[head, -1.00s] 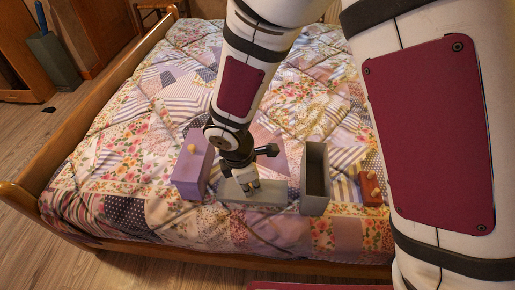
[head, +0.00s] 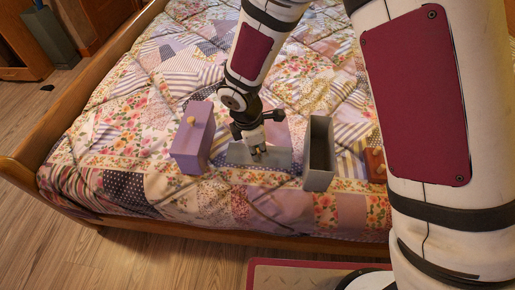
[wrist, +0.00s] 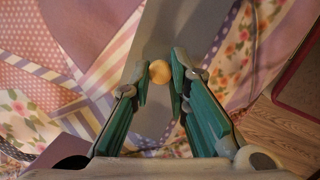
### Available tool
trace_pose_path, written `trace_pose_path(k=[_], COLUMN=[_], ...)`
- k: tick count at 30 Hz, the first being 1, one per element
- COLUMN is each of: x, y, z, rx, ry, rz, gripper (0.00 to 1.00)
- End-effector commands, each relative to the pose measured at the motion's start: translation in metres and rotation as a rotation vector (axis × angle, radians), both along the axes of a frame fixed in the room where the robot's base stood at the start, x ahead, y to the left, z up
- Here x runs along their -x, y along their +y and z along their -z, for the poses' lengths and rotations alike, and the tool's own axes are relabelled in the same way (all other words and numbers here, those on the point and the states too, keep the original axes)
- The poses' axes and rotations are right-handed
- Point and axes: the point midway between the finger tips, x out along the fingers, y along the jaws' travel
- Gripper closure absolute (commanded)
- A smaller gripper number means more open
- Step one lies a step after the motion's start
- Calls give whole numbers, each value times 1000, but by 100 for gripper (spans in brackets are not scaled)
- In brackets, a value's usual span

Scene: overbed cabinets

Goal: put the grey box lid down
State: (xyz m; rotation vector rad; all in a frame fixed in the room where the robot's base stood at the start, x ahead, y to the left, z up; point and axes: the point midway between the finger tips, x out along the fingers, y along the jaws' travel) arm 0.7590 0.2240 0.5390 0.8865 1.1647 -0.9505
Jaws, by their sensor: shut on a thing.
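The grey box lid (head: 240,157) is a flat grey panel with a small yellowish knob, which shows clearly in the wrist view (wrist: 159,71). My gripper (head: 257,151) is over the lid with its green fingers closed around the knob, also in the wrist view (wrist: 161,78). The lid is level or nearly so, low over the patchwork bed (head: 150,100); I cannot tell whether it touches the quilt. The open grey box (head: 319,180) stands on the bed just right of the lid, its dark inside showing.
A purple box (head: 188,150) with a lid and yellowish knob stands left of the grey lid. A brown-orange box (head: 375,165) is at the right, partly hidden by my arm. The wooden bed frame (head: 215,231) edges the near side. Quilt beyond the boxes is clear.

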Motion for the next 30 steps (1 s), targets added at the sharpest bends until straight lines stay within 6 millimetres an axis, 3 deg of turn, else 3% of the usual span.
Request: trace_pose_path(k=[4,5,7,20,30], x=[0,0,0,1,8], y=[0,0,0,0,9], z=[4,3,3,-1,-64], rx=[0,0,0,0,-2], ry=[0,0,1,1,-2], rz=[0,0,0,1,1], gripper=[100,79,64,64,64])
